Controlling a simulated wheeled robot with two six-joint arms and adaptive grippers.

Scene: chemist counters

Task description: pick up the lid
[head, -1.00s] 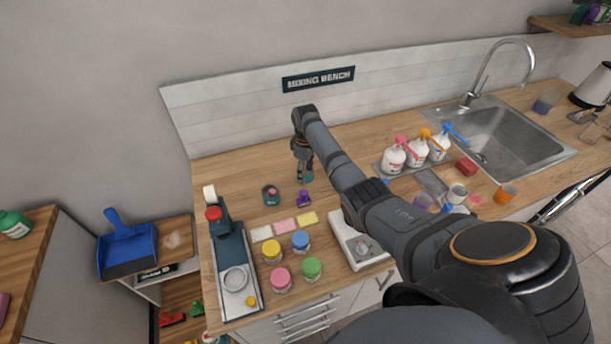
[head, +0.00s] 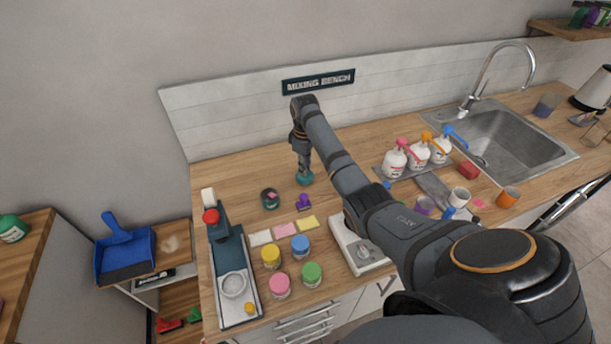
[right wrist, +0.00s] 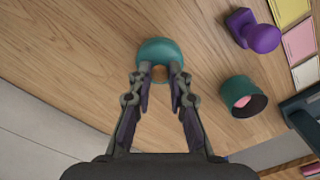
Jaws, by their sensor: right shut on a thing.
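The lid is a teal, rounded piece (head: 304,179) on the wooden bench behind the row of jars. It also shows in the right wrist view (right wrist: 168,50), at the fingertips. My right gripper (head: 303,172) points down with its fingers shut on the lid; in the right wrist view its fingertips (right wrist: 159,73) meet the lid's near side. I cannot tell whether the lid touches the bench. An open teal jar with pink inside (head: 270,199) stands apart to the left. My left gripper is not in view.
A purple stamp-like piece (head: 304,203) stands close by. Pastel cards (head: 285,229) and several colour-lidded jars (head: 271,256) lie nearer the front. White pump bottles (head: 394,162) stand to the right, before the sink (head: 510,135). Bench behind and left of the lid is clear.

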